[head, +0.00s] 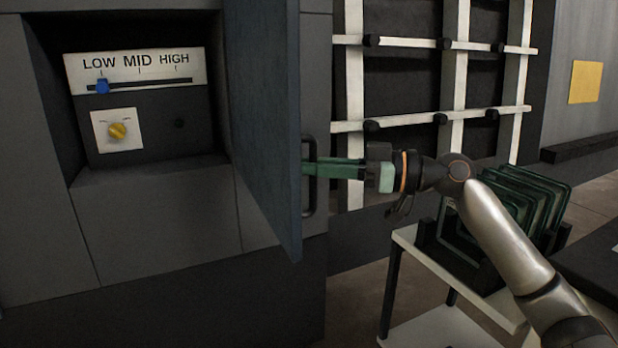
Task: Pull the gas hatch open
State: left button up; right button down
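The gas hatch (262,120) is a dark blue-grey door standing swung outward from the grey cabinet, and the recess behind it is exposed. Its dark vertical bar handle (309,200) is on the door's right-hand face. My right gripper (316,168) reaches in from the right, with green fingers close together at the middle of the handle. It looks shut on the handle, though the fingertips are partly hidden by the handle and door edge. My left gripper is not in view.
Inside the recess are a LOW-MID-HIGH panel with a blue slider (102,86) and a yellow knob (117,131). A white lattice (460,60) stands behind my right arm. A white cart (425,255) holds a rack of green-edged panels (525,200) at the right.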

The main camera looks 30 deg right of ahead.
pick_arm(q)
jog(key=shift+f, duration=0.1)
pick_arm(e)
jog(key=shift+d+r, duration=0.15)
jog(key=shift+d, duration=0.1)
jog(key=c, duration=0.8)
grip_release()
jog(key=shift+w+a, duration=0.1)
jog(key=shift+c, duration=0.2)
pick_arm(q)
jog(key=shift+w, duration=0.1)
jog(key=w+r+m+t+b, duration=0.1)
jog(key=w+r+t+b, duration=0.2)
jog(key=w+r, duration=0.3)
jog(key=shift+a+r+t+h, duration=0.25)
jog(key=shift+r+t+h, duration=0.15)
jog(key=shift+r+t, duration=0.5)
pick_arm(e)
jog(key=v, duration=1.2)
jog(key=shift+d, duration=0.2)
